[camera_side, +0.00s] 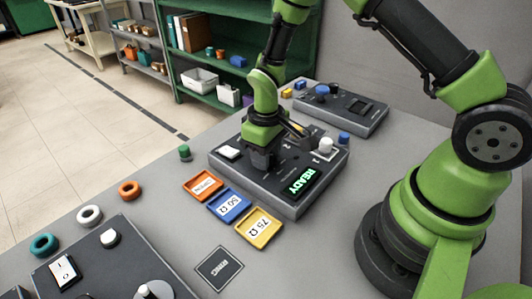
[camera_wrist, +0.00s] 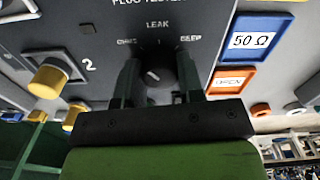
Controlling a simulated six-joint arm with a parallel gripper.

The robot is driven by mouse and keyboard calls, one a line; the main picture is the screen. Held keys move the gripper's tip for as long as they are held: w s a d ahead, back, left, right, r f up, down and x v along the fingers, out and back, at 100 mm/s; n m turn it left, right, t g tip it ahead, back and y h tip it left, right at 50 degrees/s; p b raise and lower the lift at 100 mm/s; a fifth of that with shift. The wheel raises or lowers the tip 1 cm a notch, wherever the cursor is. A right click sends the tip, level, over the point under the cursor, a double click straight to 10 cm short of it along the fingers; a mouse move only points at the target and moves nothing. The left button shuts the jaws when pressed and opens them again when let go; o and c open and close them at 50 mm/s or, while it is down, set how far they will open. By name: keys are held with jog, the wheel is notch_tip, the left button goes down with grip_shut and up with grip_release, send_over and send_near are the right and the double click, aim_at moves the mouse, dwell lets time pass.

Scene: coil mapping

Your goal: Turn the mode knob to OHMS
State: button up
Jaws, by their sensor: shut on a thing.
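The plug tester (camera_side: 287,196) is a dark box on the grey table, with a lit green READY display (camera_side: 302,181). In the wrist view its mode knob (camera_wrist: 153,75) is a dark round knob with a small white mark, under the word LEAK. A label that looks like OHMS (camera_wrist: 127,41) is at the knob's left and BEEP (camera_wrist: 191,38) at its right. My gripper (camera_wrist: 159,66) is shut on the knob, one finger on each side. I cannot tell exactly which label the mark points at. In the side view my gripper (camera_side: 261,158) hides the knob.
Orange (camera_side: 203,186), blue (camera_side: 229,206) and yellow (camera_side: 258,228) labelled trays lie in front of the tester. A white plug (camera_side: 325,146) stands on its right part. Another dark device (camera_side: 345,108) is behind. Loose rings and a dark panel (camera_side: 115,262) are at front left.

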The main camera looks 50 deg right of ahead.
jog(key=shift+n, duration=0.6)
jog(key=o, duration=0.9)
jog(key=shift+r, duration=0.1)
notch_tip(320, 180, up, 10)
jog(key=shift+f, duration=0.1)
